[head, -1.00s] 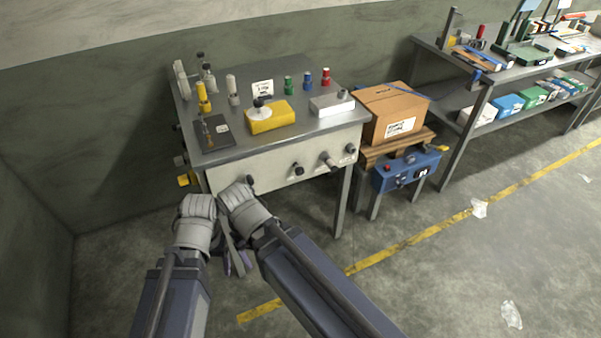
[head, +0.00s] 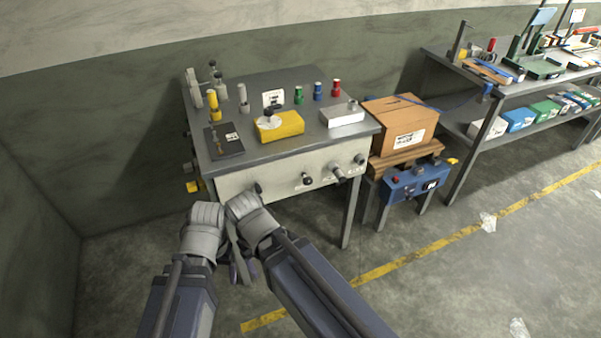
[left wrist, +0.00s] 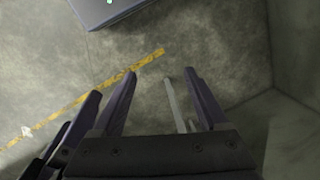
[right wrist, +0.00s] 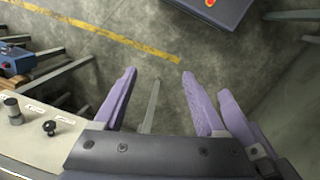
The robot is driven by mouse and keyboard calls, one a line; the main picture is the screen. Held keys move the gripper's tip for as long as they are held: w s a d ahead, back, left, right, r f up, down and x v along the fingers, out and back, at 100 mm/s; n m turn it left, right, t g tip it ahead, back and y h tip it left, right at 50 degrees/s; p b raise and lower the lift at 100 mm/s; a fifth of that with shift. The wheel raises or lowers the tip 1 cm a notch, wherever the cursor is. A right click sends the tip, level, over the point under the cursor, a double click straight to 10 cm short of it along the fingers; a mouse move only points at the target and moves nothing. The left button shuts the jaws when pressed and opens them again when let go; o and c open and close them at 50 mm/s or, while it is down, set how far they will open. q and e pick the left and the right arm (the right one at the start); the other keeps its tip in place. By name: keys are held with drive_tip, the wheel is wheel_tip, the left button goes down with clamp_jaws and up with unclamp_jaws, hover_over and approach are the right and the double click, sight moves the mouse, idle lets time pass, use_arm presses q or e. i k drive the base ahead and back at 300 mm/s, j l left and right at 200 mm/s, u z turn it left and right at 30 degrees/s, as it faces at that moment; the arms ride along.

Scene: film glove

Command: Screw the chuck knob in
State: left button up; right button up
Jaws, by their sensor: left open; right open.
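Several dark and metal knobs sit on the pale front panel (head: 290,183) of the bench. They include a round knob (head: 307,179), a longer knob (head: 339,172) and a smaller knob (head: 359,159). I cannot read which is the chuck knob. The right wrist view shows a black ball-ended knob (right wrist: 50,128) and a metal knob (right wrist: 12,108) beside small labels. My left gripper (left wrist: 162,90) has its fingers apart with nothing between them. My right gripper (right wrist: 158,88) is also open and empty. Both hang close together in front of the bench's left end, apart from the knobs.
The bench top (head: 250,92) carries a yellow block (head: 285,126), a white block (head: 344,117), a black plate (head: 222,141) and coloured handles. A cardboard box (head: 400,125) stands to the right above a blue control unit (head: 414,183). The floor in front is mostly clear.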

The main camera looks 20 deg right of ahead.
sight(307, 180)
drive_tip(key=i+z, duration=0.1)
drive_tip(key=z, duration=0.3)
drive_tip(key=j+z, duration=0.15)
drive_tip(key=z, duration=0.25)
drive_tip(key=i+j+z, duration=0.1)
drive_tip(key=z, duration=0.3)
drive_tip(key=i+j+z, duration=0.1)
drive_tip(key=z, duration=0.3)
